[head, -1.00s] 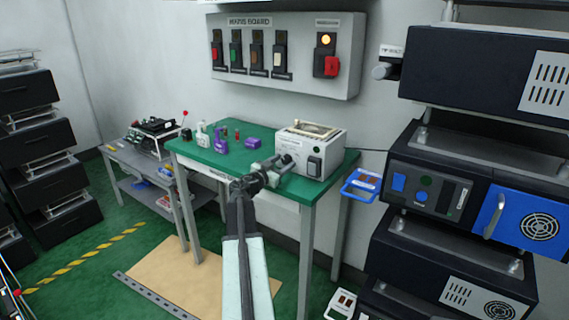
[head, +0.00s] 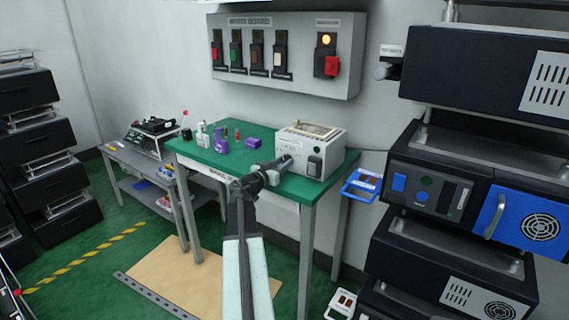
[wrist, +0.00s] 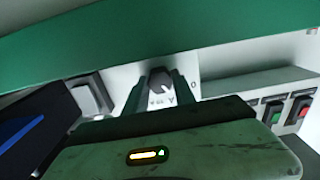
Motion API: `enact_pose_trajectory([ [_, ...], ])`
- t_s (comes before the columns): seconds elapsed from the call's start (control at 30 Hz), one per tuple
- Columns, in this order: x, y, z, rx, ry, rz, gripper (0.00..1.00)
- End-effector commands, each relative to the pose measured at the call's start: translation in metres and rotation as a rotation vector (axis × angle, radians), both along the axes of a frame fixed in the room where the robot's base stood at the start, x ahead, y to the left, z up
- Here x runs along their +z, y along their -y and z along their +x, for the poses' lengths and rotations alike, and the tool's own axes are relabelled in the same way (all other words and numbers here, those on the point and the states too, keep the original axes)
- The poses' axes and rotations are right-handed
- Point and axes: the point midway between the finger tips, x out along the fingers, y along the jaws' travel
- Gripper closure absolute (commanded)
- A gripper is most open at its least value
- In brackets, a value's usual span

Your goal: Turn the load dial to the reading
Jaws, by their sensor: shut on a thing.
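The load dial (wrist: 158,80) is a small dark knob on the pale front face of a white box (wrist: 210,85). In the wrist view it sits between my two fingers, and my gripper (wrist: 158,84) is shut on it. Small marks show beside the knob, but they are too small to read as a setting. In the head view my gripper (head: 284,162) is at the front face of the white box (head: 327,150) on the green bench (head: 210,157); the dial is hidden there behind the gripper.
A rocker switch (wrist: 90,97) is beside the dial on the box. The mains board (head: 285,85) hangs on the wall above. Small bottles and purple blocks (head: 222,143) stand left on the bench. Dark equipment racks (head: 450,200) stand to the right.

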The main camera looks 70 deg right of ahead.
Motion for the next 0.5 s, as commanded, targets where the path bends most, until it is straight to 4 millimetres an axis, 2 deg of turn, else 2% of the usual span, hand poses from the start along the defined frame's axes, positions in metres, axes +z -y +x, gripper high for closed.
enact_pose_trajectory([
  [0.5,-0.0005,-0.0012,-0.0023,-0.005,-0.369,0.099,1.00],
])
